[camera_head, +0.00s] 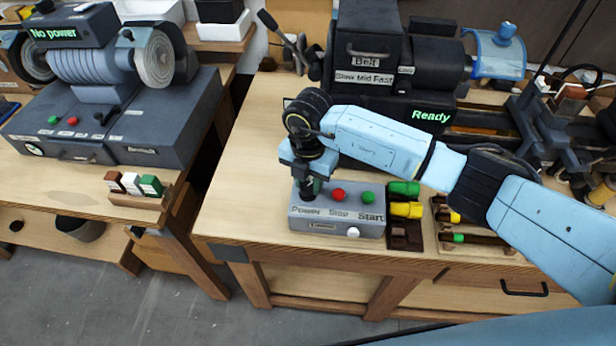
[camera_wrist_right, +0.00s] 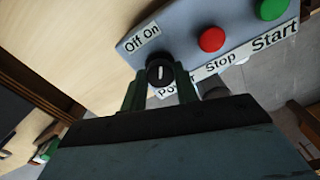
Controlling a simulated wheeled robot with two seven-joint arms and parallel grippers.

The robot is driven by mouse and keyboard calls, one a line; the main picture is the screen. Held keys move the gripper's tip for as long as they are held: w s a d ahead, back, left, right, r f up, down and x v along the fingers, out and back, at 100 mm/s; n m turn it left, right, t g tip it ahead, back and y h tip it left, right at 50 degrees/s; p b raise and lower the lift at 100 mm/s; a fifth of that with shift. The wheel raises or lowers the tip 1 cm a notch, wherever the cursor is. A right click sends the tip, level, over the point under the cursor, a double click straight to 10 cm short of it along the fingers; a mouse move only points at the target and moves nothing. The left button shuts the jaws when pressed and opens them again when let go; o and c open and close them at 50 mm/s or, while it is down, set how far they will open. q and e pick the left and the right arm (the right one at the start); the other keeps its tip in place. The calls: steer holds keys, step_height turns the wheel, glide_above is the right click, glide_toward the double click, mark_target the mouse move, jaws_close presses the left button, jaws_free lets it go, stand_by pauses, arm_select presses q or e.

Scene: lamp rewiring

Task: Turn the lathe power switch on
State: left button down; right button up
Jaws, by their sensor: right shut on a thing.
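The lathe control box (camera_head: 337,215) is a grey box at the front of the lathe bench, with labels Power, Stop and Start, a red button (camera_head: 338,195) and a green button (camera_head: 368,198). My right gripper (camera_head: 307,188) points down onto its left end, over the Power label. In the right wrist view, the gripper's two fingers are shut on the black power switch knob (camera_wrist_right: 159,72), one on each side. The knob has a white pointer line and sits by an "Off On" label (camera_wrist_right: 142,38). The lathe display (camera_head: 430,116) reads "Ready" in green. My left gripper is not in view.
Green and yellow pieces in a dark tray (camera_head: 404,235) stand right of the box. The lathe (camera_head: 385,65) stands behind my right arm. A grinder (camera_head: 100,60) reading "No power" is on the left bench. The bench left of the box (camera_head: 245,180) is clear.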

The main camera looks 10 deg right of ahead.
mark_target(308, 186)
steer(key=shift+m, duration=0.9)
steer(key=shift+p, duration=0.3)
steer(key=o, duration=1)
steer(key=shift+r, duration=0.1)
step_height(308, 186, up, 13)
steer(key=shift+r+b, duration=0.15)
steer(key=shift+b, duration=0.4)
